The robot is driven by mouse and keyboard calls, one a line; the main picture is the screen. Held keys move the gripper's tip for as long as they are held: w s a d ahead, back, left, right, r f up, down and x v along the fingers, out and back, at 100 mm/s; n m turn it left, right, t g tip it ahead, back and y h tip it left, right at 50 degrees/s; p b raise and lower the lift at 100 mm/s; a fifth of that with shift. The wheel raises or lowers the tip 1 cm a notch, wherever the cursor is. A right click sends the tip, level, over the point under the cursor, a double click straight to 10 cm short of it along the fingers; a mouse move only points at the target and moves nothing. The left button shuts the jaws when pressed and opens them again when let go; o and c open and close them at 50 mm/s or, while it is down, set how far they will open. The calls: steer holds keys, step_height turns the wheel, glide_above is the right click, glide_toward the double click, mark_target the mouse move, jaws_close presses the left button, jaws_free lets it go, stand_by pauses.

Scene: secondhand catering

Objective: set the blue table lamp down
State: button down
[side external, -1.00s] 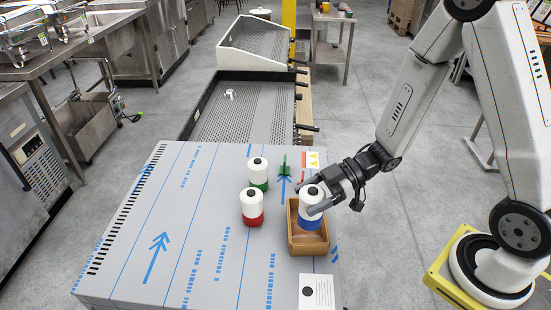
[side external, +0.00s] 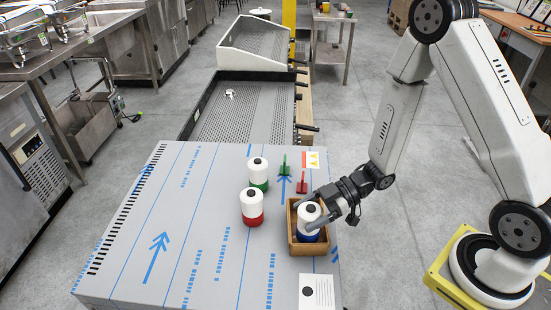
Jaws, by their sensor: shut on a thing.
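The blue table lamp (side external: 308,221), white on top with a black cap and a blue base, is upright inside a small wooden box (side external: 307,249). My gripper (side external: 322,215) comes in from the right and is shut on the lamp's white upper part. The lamp's blue base is down between the box walls. The front wall hides its lowest edge, so I cannot tell whether it touches the box floor.
A red-based lamp (side external: 252,207) and a green-based lamp (side external: 258,173) stand left of the box. A white card (side external: 316,291) lies in front. The left of the metal top (side external: 150,230) is clear.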

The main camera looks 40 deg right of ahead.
steer(key=shift+f, duration=0.95)
jaws_free()
steer(key=shift+f, duration=0.15)
steer(key=shift+r, duration=0.2)
steer(key=v, duration=1.2)
steer(key=shift+f, duration=0.1)
